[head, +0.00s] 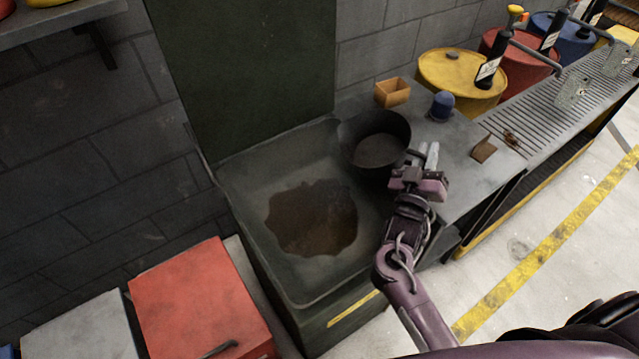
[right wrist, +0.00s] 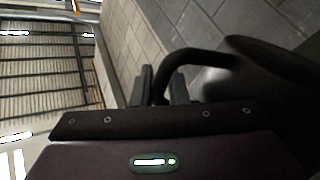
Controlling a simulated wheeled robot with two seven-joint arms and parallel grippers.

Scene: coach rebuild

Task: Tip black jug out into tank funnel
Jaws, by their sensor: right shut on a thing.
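The black jug (head: 372,128) is a round, dark, open-topped vessel. It is over the right rear part of a wide grey-green basin (head: 240,180), which looks like the tank funnel. The jug's mouth faces up toward the head camera, and its inside looks dull grey. A brown patch (head: 312,218) lies in the bottom of the basin; whether it is liquid or a stain I cannot tell. My right gripper (head: 427,160) is shut on the jug's curved handle, on the jug's right side. The right wrist view shows the handle (right wrist: 190,57) between the fingers. My left gripper is not in view.
A grey bench right of the basin holds an orange open box (head: 392,92), a blue-capped item (head: 442,106) and a small brown block (head: 484,149). Yellow (head: 460,76) and red (head: 518,60) drums stand behind. A red box (head: 200,302) stands at the front left. A dark panel (head: 245,70) rises behind the basin.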

